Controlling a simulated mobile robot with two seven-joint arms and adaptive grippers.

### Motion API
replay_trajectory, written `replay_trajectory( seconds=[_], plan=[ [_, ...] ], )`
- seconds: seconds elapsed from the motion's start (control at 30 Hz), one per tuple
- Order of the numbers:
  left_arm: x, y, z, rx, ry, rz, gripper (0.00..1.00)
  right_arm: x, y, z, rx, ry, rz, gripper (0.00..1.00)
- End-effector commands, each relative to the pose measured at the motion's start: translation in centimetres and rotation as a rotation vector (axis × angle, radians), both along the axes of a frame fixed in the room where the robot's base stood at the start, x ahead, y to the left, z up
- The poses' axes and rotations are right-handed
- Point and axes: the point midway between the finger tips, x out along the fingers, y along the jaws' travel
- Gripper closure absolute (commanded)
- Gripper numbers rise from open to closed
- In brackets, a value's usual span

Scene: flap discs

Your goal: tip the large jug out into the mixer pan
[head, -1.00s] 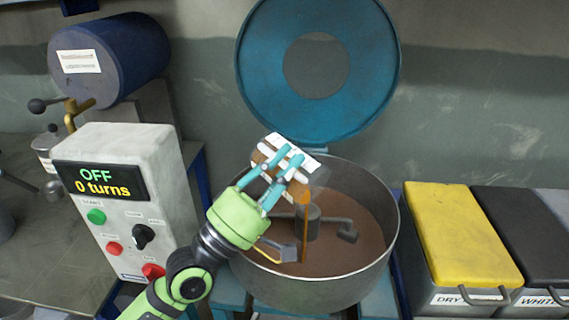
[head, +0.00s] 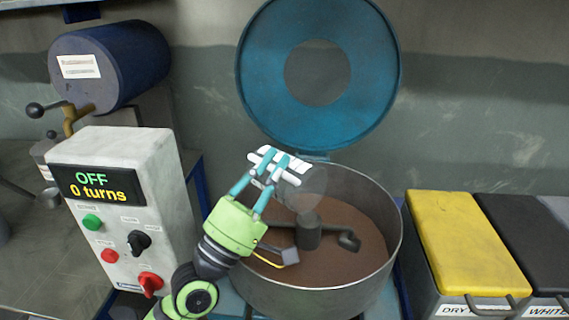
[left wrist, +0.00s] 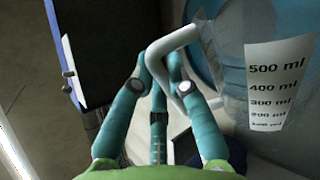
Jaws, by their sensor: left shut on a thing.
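The large jug (head: 313,187) is clear, with a white handle. It is over the left back part of the mixer pan (head: 393,245) and looks tilted to the right. My left gripper (head: 268,168) is shut on its handle. In the left wrist view the teal fingers (left wrist: 160,85) close around the white handle, and the jug's scale label (left wrist: 272,85) shows at the right. The jug looks clear, with no stream falling from it. The pan holds a brown mass around a central hub with paddles (head: 308,232). My right gripper is out of view.
The teal round lid (head: 260,60) stands raised behind the pan. A control box (head: 130,200) reading OFF and 0 turns is at the left, near my left arm. A blue drum (head: 125,65) is behind it. Bins with yellow (head: 465,240) and dark lids stand right.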

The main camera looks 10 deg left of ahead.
Motion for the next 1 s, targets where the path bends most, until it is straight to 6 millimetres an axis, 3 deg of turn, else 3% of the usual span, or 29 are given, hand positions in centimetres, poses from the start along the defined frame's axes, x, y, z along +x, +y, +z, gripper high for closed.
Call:
replay_trajectory(
  seconds=[0.03, 0.27, 0.4, 0.6, 1.0],
  plan=[
    [0.6, 0.8, 0.7, -0.081, 0.06, 0.002, 1.0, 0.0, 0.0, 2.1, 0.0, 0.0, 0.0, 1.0],
    [3.1, 4.6, -2.5, -0.497, 0.347, 0.007, 1.0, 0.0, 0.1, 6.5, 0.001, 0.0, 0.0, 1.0],
    [3.7, 5.4, -4.1, -0.692, 0.481, 0.006, 1.0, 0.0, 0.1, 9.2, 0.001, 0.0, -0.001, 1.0],
    [4.4, 6.5, -6.2, -0.926, 0.642, 0.006, 1.0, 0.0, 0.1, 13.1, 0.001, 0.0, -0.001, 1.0],
    [4.1, 6.1, -9.0, -1.256, 0.871, 0.004, 1.0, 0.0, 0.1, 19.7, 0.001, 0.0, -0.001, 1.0]
  ],
)
